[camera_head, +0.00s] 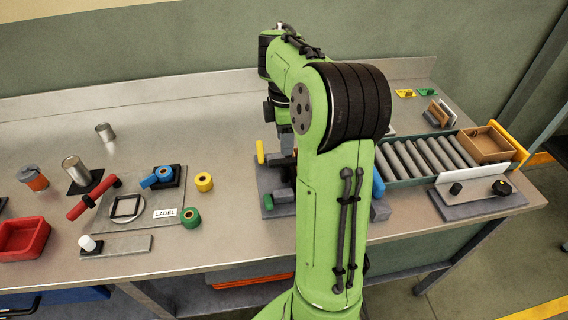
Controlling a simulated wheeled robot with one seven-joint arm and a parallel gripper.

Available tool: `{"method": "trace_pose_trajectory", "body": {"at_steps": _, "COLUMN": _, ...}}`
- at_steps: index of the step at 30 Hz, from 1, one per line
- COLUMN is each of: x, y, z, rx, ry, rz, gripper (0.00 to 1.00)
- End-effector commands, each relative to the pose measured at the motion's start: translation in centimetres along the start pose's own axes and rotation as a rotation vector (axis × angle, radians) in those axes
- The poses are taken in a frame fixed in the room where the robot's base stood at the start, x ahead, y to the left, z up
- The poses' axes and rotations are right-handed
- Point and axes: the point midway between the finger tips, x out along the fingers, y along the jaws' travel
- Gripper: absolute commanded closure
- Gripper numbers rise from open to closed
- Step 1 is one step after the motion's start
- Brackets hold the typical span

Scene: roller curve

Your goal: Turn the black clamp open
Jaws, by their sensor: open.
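My green arm crosses the middle of the view and bends down at its far end. My gripper (286,150) points down over a grey fixture plate (267,181), with its fingers small and partly hidden behind my arm. Dark parts (283,161) on the plate, right under the gripper, may be the black clamp. Its shape and angle cannot be made out, nor whether the fingers touch it. A yellow handle (260,152) stands upright at the plate's left and a blue handle (378,182) shows to the right of my arm.
A roller conveyor (423,158) with a brown box (484,146) is at the right, a panel with black knobs (473,190) before it. At the left are a red-handled fixture (94,198), tape rolls (204,182), a can (76,170) and a red bin (23,238). The bench's back left is mostly clear.

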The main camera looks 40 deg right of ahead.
Motion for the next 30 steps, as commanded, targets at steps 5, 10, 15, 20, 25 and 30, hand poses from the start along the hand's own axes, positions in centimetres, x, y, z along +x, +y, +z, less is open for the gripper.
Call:
{"method": "trace_pose_trajectory", "body": {"at_steps": 5, "x": 4.5, "y": -0.1, "z": 0.0, "rx": 0.001, "ry": 0.001, "rz": -0.002, "gripper": 0.55}}
{"method": "trace_pose_trajectory", "body": {"at_steps": 10, "x": 6.2, "y": 0.0, "z": 0.0, "rx": 0.000, "ry": 0.000, "rz": 0.000, "gripper": 0.55}}
{"method": "trace_pose_trajectory", "body": {"at_steps": 15, "x": 6.2, "y": 0.0, "z": 0.0, "rx": -0.001, "ry": 0.000, "rz": 0.001, "gripper": 0.55}}
{"method": "trace_pose_trajectory", "body": {"at_steps": 20, "x": 6.2, "y": 0.0, "z": 0.0, "rx": 0.000, "ry": -0.001, "rz": 0.001, "gripper": 0.65}}
{"method": "trace_pose_trajectory", "body": {"at_steps": 25, "x": 6.2, "y": 0.0, "z": 0.0, "rx": 0.000, "ry": -0.001, "rz": 0.001, "gripper": 0.91}}
{"method": "trace_pose_trajectory", "body": {"at_steps": 30, "x": 6.2, "y": 0.0, "z": 0.0, "rx": 0.000, "ry": -0.001, "rz": 0.001, "gripper": 1.00}}
